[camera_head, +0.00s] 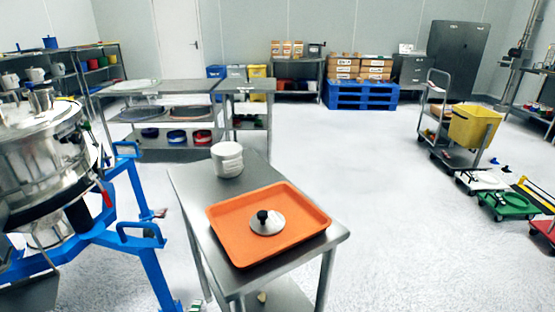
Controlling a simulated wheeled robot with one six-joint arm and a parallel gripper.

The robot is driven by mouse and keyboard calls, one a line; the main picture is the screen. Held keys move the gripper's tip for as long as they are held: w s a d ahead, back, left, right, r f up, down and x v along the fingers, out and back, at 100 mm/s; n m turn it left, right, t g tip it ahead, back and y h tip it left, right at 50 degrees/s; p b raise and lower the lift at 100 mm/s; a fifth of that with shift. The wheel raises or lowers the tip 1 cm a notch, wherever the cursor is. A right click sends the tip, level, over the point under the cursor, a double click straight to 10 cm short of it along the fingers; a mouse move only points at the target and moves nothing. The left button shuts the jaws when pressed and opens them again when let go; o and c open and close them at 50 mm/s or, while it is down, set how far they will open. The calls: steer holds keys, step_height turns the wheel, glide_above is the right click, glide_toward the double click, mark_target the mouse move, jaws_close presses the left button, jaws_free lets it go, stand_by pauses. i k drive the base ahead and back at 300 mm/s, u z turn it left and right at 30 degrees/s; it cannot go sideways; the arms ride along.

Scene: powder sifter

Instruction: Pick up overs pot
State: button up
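A small white round pot (227,160) stands upright at the far left of the steel table (190,190) in front of me. It looks like the overs pot, but no label can be read. In front of it on the same table lies an orange tray (225,229). A round metal lid (267,226) with a black knob lies in the tray, apart from the pot. My gripper is not in view, and nothing is seen touching the pot.
A steel sifter (40,160) on a blue frame (150,240) stands close on the left. Steel benches (170,90) stand behind the table. A trolley with a yellow bin (474,127) and several low dollies are at right. The floor right of the table is clear.

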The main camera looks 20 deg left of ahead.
mark_target(227, 158)
steer(key=z, duration=0.05)
steer(key=i, duration=0.95)
steer(key=u, duration=2.35)
steer(key=i, duration=0.5)
steer(key=u, duration=0.1)
